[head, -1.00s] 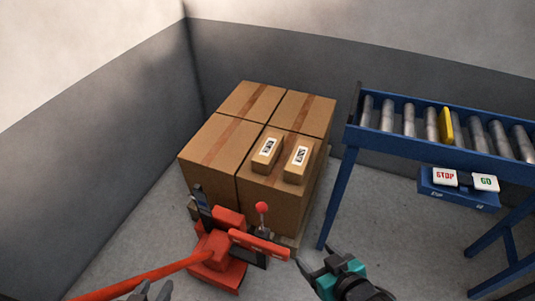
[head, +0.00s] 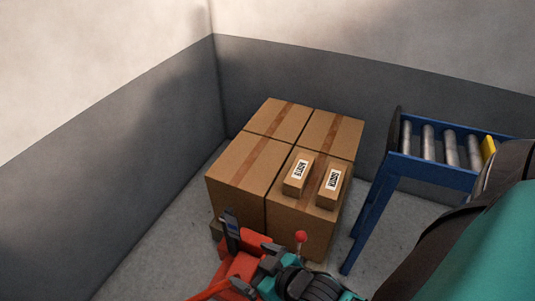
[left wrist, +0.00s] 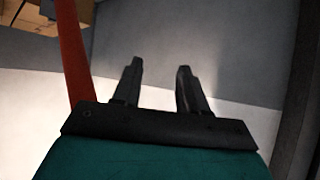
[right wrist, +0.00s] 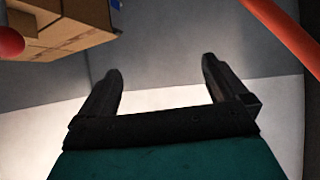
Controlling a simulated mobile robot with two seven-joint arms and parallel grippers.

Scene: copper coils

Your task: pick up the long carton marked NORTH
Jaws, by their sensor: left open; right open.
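Two small long cartons lie side by side on top of the front right big box. The left one's label looks like NORTH, so I take it as the NORTH carton (head: 298,172); the right one's label reads SOUTH (head: 332,181). My right gripper (head: 257,270) is low in the head view, over the red pallet jack, in front of the stack and apart from both cartons. The right wrist view shows its jaws (right wrist: 161,68) open and empty. My left gripper is outside the head view; the left wrist view shows its jaws (left wrist: 160,66) open and empty.
The big boxes (head: 240,165) stand in a stack against the room's corner. A red pallet jack (head: 236,266) with a red knob (head: 301,237) stands in front. A blue roller conveyor (head: 440,174) stands at right, partly hidden by my right arm. Free floor lies left of the stack.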

